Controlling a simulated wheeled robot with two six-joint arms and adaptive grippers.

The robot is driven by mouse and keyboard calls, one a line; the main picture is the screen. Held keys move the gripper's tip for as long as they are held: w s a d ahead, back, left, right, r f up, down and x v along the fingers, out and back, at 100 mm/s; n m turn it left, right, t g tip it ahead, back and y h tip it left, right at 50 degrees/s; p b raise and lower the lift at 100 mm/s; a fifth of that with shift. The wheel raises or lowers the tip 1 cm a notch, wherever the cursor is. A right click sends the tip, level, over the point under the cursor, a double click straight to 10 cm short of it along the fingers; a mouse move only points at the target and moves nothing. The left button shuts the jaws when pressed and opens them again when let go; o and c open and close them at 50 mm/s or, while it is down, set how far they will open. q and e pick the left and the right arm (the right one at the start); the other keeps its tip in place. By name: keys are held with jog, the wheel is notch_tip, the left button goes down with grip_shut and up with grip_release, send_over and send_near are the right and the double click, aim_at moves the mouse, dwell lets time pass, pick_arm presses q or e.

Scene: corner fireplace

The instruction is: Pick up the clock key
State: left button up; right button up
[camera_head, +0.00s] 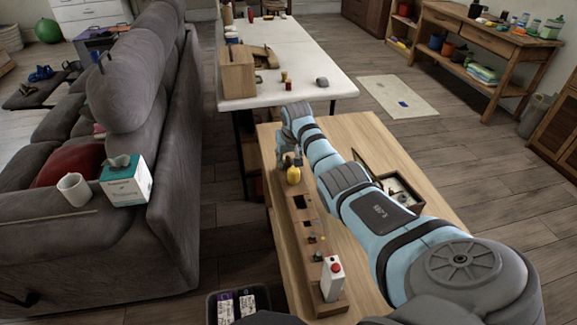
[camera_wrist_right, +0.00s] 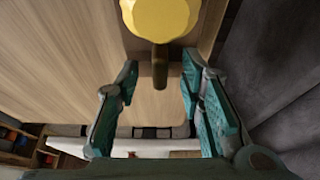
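A yellow scalloped knob with a brown stem (camera_wrist_right: 160,18) is at the top of the right wrist view. In the head view this yellow thing (camera_head: 293,175) is at the far end of a long wooden holder. I cannot tell whether it is the clock key; no other thing is clearly a key. My right gripper (camera_wrist_right: 160,68) is open, its teal fingers apart on either side of the stem's end, with nothing visibly gripped. In the head view the right gripper (camera_head: 291,152) is just beyond the yellow thing, partly hidden by my arm. My left gripper is out of view.
The wooden holder (camera_head: 292,236) has square holes, small pieces and a white box with a red button (camera_head: 332,279). A dark-lined tray (camera_head: 404,191) of small items lies right of my arm. A grey sofa (camera_head: 175,200) stands left; a white-topped table (camera_head: 300,70) is behind.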

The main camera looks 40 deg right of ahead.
jog(key=shift+r, duration=0.15)
grip_shut()
jog(key=shift+r, duration=0.1)
